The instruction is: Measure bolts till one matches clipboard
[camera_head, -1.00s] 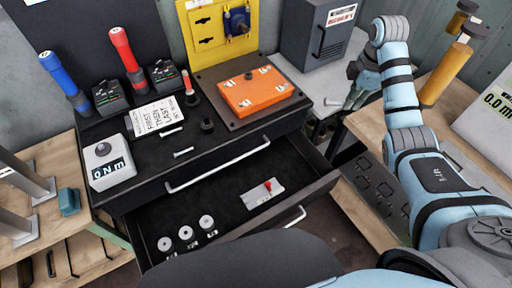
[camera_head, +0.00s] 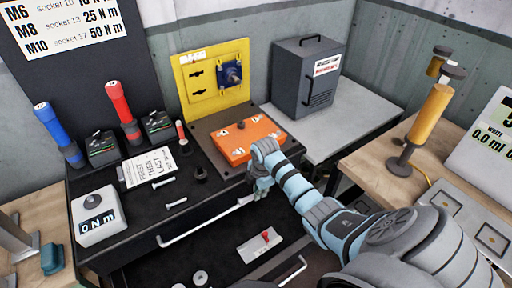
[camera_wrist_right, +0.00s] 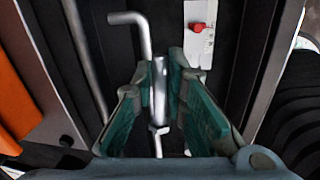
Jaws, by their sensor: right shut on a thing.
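My right gripper (camera_head: 262,190) is in front of the orange box, above the open drawer. In the right wrist view, the gripper (camera_wrist_right: 160,95) is shut on a slim metal bolt (camera_wrist_right: 159,75). Two silver bolts lie loose on the black bench top: one near the card (camera_head: 163,182) and one closer to the front edge (camera_head: 176,203). A white card (camera_head: 150,168) with printed text lies behind them; I cannot tell whether it is the clipboard. A white plate with a red knob (camera_head: 260,245) lies in the drawer and also shows in the wrist view (camera_wrist_right: 199,35). My left gripper is out of view.
The drawer handle (camera_head: 205,222) runs along the bench front; round metal pieces (camera_head: 200,277) lie in the drawer. The grey side table (camera_head: 350,125) has free room.

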